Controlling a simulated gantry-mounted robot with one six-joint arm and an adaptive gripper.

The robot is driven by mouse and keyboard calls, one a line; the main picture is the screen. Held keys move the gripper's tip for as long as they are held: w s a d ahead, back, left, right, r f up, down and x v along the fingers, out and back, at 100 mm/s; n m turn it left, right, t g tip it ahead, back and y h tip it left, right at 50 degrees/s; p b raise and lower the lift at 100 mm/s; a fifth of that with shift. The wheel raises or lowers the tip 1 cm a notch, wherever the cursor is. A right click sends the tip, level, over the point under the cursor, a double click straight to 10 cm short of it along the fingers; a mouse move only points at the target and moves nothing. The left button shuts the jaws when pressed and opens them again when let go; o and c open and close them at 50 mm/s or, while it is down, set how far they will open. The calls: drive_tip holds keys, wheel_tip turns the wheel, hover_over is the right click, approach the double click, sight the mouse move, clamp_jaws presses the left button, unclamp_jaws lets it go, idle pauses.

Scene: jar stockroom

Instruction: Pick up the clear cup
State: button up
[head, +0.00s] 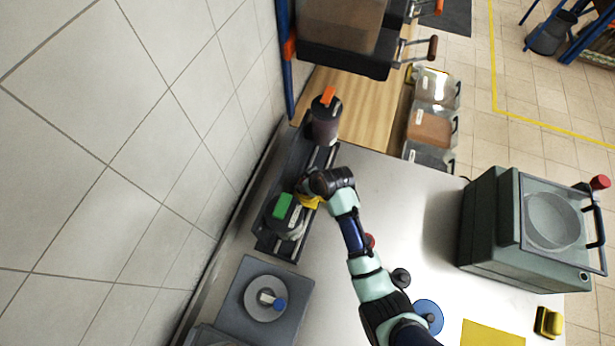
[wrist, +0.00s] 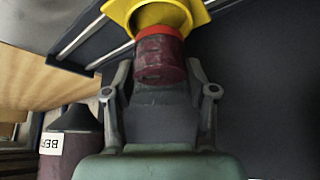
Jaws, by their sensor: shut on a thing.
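My gripper (wrist: 159,78) has a finger on each side of a dark red cylinder (wrist: 158,57) with a brighter red rim, and is shut on it. A yellow flared piece (wrist: 190,10) sits against the cylinder's far end. In the head view my gripper (head: 318,188) is over the dark railed rack along the wall, with the yellow piece (head: 309,203) just below it. I cannot make out a clear, see-through cup in either view; the held cylinder looks dark red.
A dark jar with an orange top (head: 325,120) stands at the rack's far end. A green-topped item (head: 283,206) is at its near end. A grey box with a round dial (head: 265,297) stands nearer. A grey-green machine (head: 530,225) is at right. The metal table (head: 425,210) between is mostly clear.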

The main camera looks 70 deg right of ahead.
wheel_tip(320, 180, up, 17)
drive_tip(key=shift+f, duration=0.15)
